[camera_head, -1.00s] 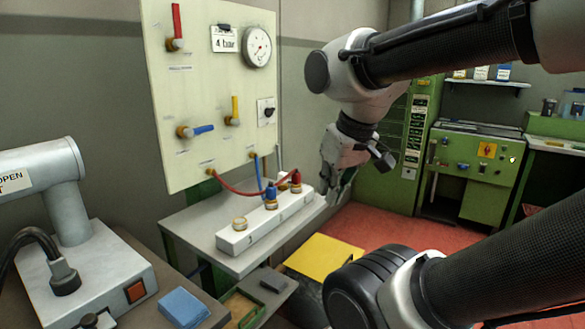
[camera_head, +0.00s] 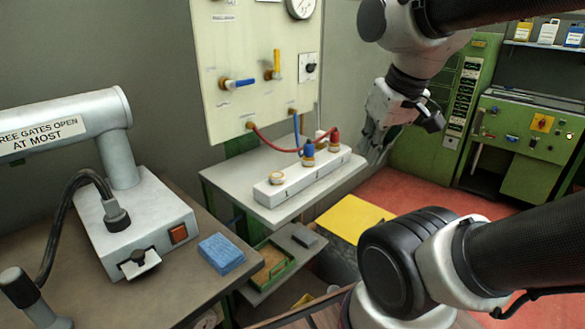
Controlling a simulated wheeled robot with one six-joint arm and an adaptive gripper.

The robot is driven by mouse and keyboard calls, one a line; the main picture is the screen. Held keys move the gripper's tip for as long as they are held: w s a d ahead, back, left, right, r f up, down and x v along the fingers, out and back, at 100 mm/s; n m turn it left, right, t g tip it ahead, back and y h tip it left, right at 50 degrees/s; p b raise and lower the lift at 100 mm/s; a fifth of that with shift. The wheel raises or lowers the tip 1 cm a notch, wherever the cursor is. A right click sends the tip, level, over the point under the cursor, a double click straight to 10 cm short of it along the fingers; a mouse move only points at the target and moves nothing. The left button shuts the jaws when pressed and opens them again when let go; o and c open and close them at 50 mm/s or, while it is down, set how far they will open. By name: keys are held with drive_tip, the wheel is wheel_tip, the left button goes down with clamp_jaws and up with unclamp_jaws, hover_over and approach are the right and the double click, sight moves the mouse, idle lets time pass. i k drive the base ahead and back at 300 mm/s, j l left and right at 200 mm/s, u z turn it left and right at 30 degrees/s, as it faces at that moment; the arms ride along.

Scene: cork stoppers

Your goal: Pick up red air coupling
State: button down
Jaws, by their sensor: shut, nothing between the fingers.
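The red air coupling (camera_head: 335,138) stands upright at the right end of a white block on a small grey table, with a red hose (camera_head: 275,146) running from it to the board. The blue coupling (camera_head: 308,150) stands beside it on the same block (camera_head: 318,173). A bare brass fitting (camera_head: 277,177) is at the block's left end. My gripper (camera_head: 372,155) hangs to the right of the red coupling, apart from it in the picture. Its fingers point down and look shut and empty; the fingertips are small and hard to make out.
A panel with valves (camera_head: 225,50) stands behind the grey table (camera_head: 225,180). At left, a bench carries a grey machine (camera_head: 140,215) and a blue sponge (camera_head: 221,253). A yellow plate (camera_head: 352,218) lies low in front. A green cabinet (camera_head: 465,100) stands at right. Red floor shows between.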

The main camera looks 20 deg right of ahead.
sight(335, 136)
drive_tip(key=k+l+u, duration=0.15)
drive_tip(key=l, duration=0.25)
drive_tip(key=k+l+u, duration=0.2)
drive_tip(key=l, duration=0.25)
drive_tip(key=k+l+u, duration=0.15)
drive_tip(key=l, duration=0.25)
drive_tip(key=k+l+u, duration=0.2)
drive_tip(key=l, duration=0.15)
drive_tip(key=i+l, duration=0.05)
drive_tip(key=i, duration=0.05)
